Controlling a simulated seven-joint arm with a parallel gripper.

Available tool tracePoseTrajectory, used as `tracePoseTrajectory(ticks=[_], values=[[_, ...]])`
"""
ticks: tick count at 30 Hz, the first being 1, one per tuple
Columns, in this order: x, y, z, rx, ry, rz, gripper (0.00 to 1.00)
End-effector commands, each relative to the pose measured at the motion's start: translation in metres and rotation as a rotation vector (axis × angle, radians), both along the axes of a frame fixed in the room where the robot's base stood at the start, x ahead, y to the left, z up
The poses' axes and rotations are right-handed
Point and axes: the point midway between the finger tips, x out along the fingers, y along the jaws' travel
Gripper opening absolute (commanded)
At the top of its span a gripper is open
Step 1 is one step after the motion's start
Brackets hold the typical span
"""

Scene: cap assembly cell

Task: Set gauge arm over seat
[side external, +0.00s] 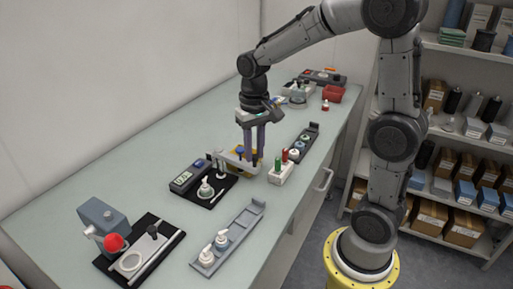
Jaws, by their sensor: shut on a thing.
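The gauge station's black base (224,185) sits mid-bench, with a dark display box (183,180) at its left. A white pump-top bottle (205,189) stands upright at the seat on this base. The pale gauge arm (239,164) lies at the back right of the base, clear of the bottle. My gripper (254,158) points down at the arm's right end and is shut on it; the fingers hide the exact contact. A blue knob and a yellow part show just left of the fingers.
A white rack (281,174) with green and red pieces stands close right of my gripper. A grey tray (229,236) with two pump bottles lies in front. A press with a red ball (113,242) stands front left. A red bin (333,94) is at the back.

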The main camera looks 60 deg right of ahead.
Motion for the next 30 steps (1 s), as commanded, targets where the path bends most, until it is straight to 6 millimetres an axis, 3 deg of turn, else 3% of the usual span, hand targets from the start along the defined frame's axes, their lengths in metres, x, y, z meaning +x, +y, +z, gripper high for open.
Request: tracePoseTrajectory(ticks=[14, 30], values=[[0.016, 0.050, 0.001, 0.001, -0.004, -0.406, 0.00], [0.060, 0.095, 0.001, 0.002, -0.004, -0.921, 0.00]])
